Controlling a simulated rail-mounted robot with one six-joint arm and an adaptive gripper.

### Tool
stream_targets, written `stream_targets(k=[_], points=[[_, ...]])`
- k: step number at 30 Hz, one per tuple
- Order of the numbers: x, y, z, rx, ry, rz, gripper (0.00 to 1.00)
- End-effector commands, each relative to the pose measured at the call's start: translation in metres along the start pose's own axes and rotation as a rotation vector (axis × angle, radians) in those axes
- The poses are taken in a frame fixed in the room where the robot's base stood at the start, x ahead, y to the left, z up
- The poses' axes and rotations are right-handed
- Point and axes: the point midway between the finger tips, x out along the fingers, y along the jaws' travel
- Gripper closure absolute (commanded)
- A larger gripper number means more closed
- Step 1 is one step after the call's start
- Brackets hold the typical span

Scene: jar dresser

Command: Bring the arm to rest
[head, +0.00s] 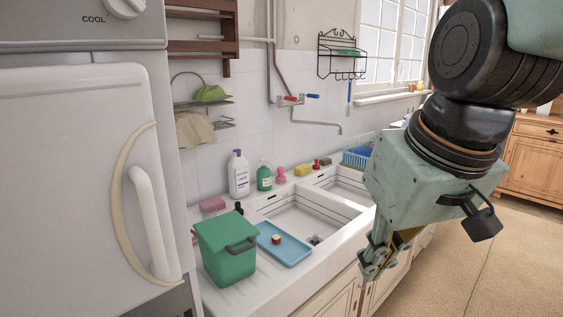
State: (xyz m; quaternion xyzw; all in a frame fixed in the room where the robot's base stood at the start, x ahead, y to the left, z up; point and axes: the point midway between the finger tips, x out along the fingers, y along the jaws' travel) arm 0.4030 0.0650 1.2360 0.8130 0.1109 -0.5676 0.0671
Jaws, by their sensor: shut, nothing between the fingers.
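My arm hangs in from the upper right of the head view. My gripper (367,270) points down and slightly left, in front of the sink counter's front edge. Its fingers are shut and nothing shows between them. It appears apart from the tray and the counter, though the exact gap is hard to judge. The arm hides part of the right sink end and what is behind it.
A green lidded bin (226,252) and a blue tray (300,249) with a small red and white item (276,239) sit by the sink. Bottles (238,174) stand behind. A fridge (70,170) is at left. Open floor (480,250) lies right.

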Motion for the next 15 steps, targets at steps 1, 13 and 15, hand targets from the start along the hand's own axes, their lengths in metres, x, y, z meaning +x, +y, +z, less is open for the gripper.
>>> stream_targets(k=[1,13,15], points=[[-0.005,0.003,0.009,0.015,0.001,0.007,1.00],[-0.033,0.020,0.081,0.140,-0.003,0.061,1.00],[-0.037,0.023,0.093,0.161,-0.005,0.071,1.00]])
